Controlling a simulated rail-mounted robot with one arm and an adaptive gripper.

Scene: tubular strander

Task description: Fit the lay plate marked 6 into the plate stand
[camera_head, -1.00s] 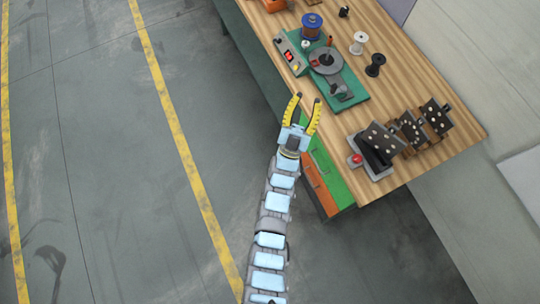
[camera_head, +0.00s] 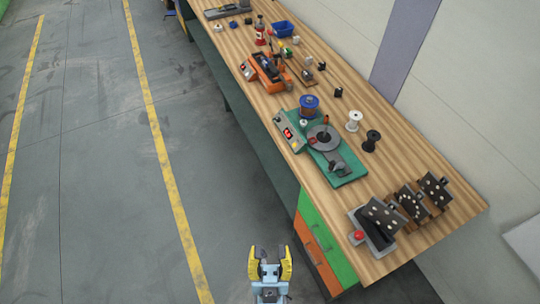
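Several dark square plates with pale holes stand tilted in a row at the near right end of the bench: a left one (camera_head: 383,213), a middle one (camera_head: 414,204) and a right one (camera_head: 435,189). Their numbers are too small to read. The left plate leans over a grey tray-like fixture (camera_head: 385,246) with a red knob (camera_head: 359,235). I cannot tell whether this fixture or the wooden holder behind is the plate stand. My gripper (camera_head: 270,251) has yellow fingers spread apart, open and empty. It is off the bench, left of the drawers, well away from the plates.
A green-based device (camera_head: 350,165) with a grey disc, white and black spools (camera_head: 371,141) and an orange machine (camera_head: 267,72) stand along the wooden bench. Green and orange drawers (camera_head: 322,245) are below its front edge. The floor at left is clear.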

